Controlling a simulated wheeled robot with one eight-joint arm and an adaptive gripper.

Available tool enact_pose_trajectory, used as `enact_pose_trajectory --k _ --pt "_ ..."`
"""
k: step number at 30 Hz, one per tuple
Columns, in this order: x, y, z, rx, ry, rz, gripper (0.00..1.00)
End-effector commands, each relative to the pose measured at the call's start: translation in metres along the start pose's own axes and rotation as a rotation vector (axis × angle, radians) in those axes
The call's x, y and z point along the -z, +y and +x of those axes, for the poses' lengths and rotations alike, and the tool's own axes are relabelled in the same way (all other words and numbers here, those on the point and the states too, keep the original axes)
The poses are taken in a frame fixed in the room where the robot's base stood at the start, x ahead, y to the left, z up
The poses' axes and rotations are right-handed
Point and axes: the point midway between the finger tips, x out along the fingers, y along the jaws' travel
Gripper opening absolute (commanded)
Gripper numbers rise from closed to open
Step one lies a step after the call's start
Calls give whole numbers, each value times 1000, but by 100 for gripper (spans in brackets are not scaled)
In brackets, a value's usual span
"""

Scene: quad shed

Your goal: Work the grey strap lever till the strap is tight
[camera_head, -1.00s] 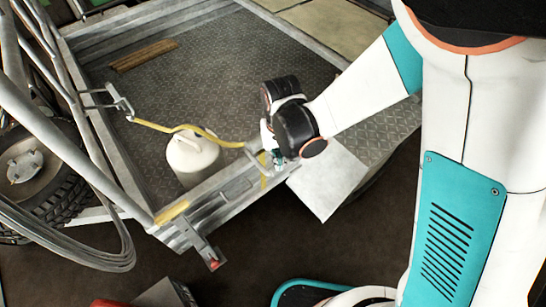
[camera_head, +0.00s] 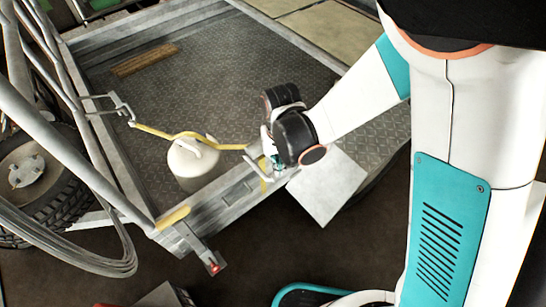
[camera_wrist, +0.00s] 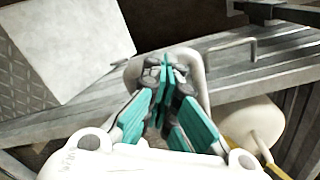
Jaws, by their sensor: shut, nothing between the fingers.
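The yellow strap (camera_head: 205,138) runs over the trailer bed from a metal hook (camera_head: 122,112) on the left side to the grey strap lever (camera_head: 267,181) at the near rail. It bends slightly above the white container. The lever looks like a pale bar beside my gripper (camera_head: 275,165), partly hidden by it. In the wrist view, the lever's light grey loop (camera_wrist: 199,72) surrounds my gripper's teal fingers (camera_wrist: 167,66). The fingers are shut with nothing between them. I cannot tell whether they touch the loop. A bit of the strap shows at the lower right.
The white container (camera_head: 193,165) stands in the trailer bed (camera_head: 225,75) under the strap. A wooden block (camera_head: 145,60) lies farther back. A pale flat panel (camera_head: 328,186) is right of my gripper. A tyre (camera_head: 45,180) and metal bars flank the left side.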

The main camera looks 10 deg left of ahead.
Motion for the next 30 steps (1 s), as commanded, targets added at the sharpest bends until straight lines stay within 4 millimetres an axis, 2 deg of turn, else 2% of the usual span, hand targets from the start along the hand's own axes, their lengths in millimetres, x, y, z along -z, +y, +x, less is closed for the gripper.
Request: enact_pose_trajectory --k 3,18,30 --pt "0 0 -14 0 0 0 0" --pt "0 0 -57 0 -1 0 0" --pt "0 0 -57 0 0 0 0"
